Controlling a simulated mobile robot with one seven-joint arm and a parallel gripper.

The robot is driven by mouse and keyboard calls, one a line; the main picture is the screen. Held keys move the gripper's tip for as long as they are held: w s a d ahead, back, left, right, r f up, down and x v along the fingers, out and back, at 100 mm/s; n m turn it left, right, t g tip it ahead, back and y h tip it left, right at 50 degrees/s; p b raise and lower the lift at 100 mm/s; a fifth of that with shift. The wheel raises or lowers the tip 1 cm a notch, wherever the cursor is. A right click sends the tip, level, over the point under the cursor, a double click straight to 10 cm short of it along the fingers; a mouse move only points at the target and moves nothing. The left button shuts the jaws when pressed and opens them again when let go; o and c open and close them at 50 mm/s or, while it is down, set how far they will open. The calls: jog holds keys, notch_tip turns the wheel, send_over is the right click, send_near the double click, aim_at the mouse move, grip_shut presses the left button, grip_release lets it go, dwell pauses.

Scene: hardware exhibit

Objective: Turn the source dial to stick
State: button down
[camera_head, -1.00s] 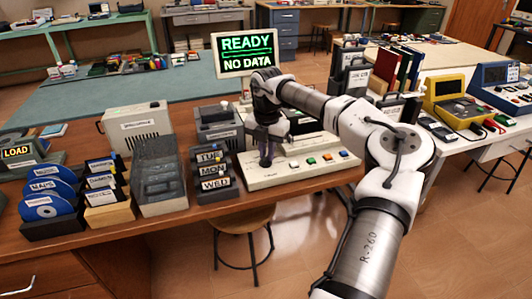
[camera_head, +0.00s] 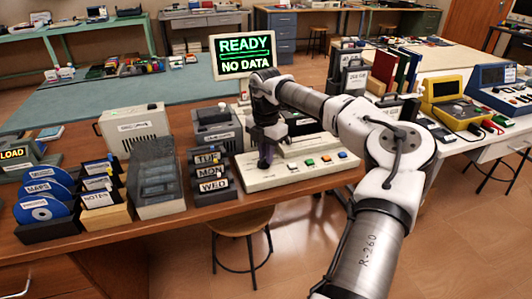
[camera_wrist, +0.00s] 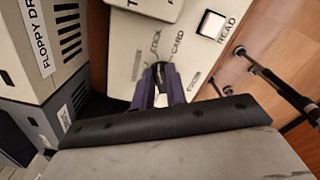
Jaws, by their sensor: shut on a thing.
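The source dial (camera_wrist: 158,68) is a small dark knob on the cream console, mostly hidden by my fingertips in the wrist view. My gripper (camera_wrist: 162,80) has purple fingers pointing down at the panel, shut on the dial. In the head view my gripper (camera_head: 265,157) reaches down to the left end of the console (camera_head: 290,181). The dial itself cannot be made out there, and its exact pointing direction is unclear.
A white READ button (camera_wrist: 212,25) is near the dial. A monitor (camera_head: 244,54) behind reads READY, NO DATA. The desk's front edge runs just before the console.

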jog(key=c, duration=1.4)
grip_release()
jog(key=shift+c, duration=0.2)
notch_tip(320, 180, up, 14)
jog(key=b, duration=0.1)
